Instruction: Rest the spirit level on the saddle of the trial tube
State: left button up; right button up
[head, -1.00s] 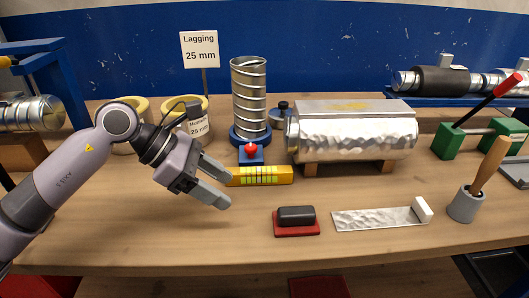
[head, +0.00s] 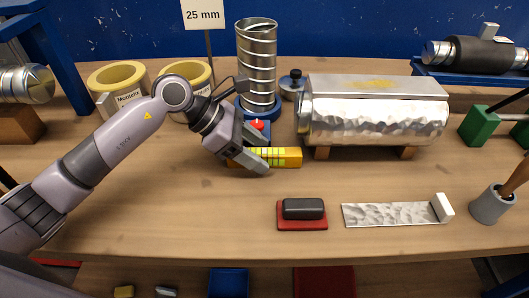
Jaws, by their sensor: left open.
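The spirit level (head: 288,157), a yellow bar with yellow-green vials, lies on the bench in front of the upright spiral duct. My left gripper (head: 266,157) is open at the level's left part, one finger on the far side and one on the near side in the picture. The fingers partly hide the level; I cannot tell whether they touch it. A large silver tube (head: 372,122) with a dented foil-like side lies on wooden blocks to the right. A flat plate (head: 375,87) with a yellow smear tops it; it looks like the saddle. My right gripper is not in view.
The upright spiral duct (head: 257,65) and a red knob (head: 257,125) stand just behind the level. A dark block on a red pad (head: 302,223), a dented metal strip (head: 390,215) and a grey pot (head: 491,205) stand at front right. The bench front left of the pad is clear.

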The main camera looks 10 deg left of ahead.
pick_arm(q)
jog(key=shift+d+f, duration=0.2)
jog(key=shift+f, duration=0.05)
jog(key=shift+w, duration=0.1)
grip_shut()
jog(key=shift+r, duration=0.15)
